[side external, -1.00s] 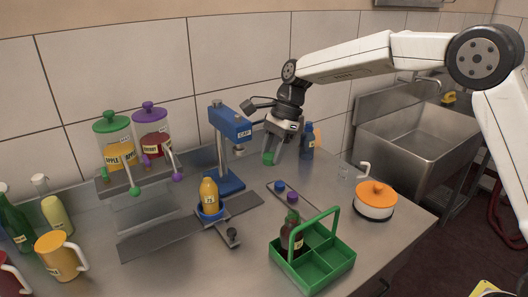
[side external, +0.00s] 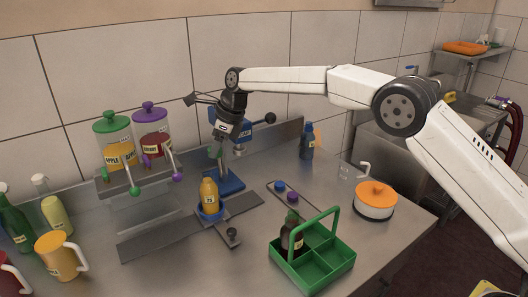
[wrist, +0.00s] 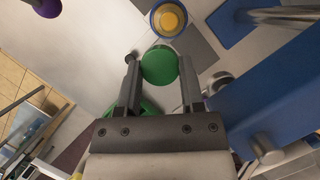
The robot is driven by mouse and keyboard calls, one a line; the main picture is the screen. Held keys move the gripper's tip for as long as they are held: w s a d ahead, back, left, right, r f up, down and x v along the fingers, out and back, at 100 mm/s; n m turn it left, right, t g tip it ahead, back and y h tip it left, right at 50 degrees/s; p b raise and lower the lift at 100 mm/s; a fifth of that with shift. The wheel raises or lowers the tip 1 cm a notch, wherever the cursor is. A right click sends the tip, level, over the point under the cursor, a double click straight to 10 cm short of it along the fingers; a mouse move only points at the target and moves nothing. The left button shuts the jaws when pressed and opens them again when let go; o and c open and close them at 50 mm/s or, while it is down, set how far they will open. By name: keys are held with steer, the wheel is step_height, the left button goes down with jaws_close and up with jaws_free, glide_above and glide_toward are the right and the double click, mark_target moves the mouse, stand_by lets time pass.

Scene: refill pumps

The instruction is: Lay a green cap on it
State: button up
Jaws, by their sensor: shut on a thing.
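An uncapped orange bottle (side external: 209,195) stands upright in a blue holder (side external: 211,216) on the slide rail. The wrist view shows its open round mouth (wrist: 169,19) from above. My gripper (side external: 216,152) is shut on a green cap (wrist: 160,65), which sits between its two fingertips. The cap is held in the air above the bottle and a little behind it in the side view, apart from it. The blue capping press (side external: 230,181) stands just behind my gripper, its head partly hidden by my wrist.
A green crate (side external: 325,272) holds a dark green-capped bottle (side external: 291,238). Green and purple dispensers (side external: 115,130) stand at left. The blue press arm (wrist: 285,100) is close beside my gripper.

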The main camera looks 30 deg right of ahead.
mark_target(203, 175)
steer(key=shift+w+a+f+m+h, duration=0.1)
steer(key=shift+w+a+f+m, duration=0.2)
steer(key=shift+w, duration=0.2)
steer(key=shift+w+a+f+m+h, duration=0.1)
steer(key=shift+w+a+f+m, duration=0.15)
steer(key=shift+w, duration=0.25)
steer(key=shift+w+a+f+m+h, duration=0.1)
steer(key=shift+w+a+f+m, duration=0.1)
steer(key=shift+w+a+m, duration=0.25)
steer(key=shift+d, duration=0.1)
steer(key=shift+f, duration=0.1)
steer(key=shift+f, duration=1.4)
steer(key=shift+f, duration=1.1)
stand_by(0.5)
steer(key=o, duration=1)
steer(key=shift+r, duration=0.1)
step_height(203, 175, up, 7)
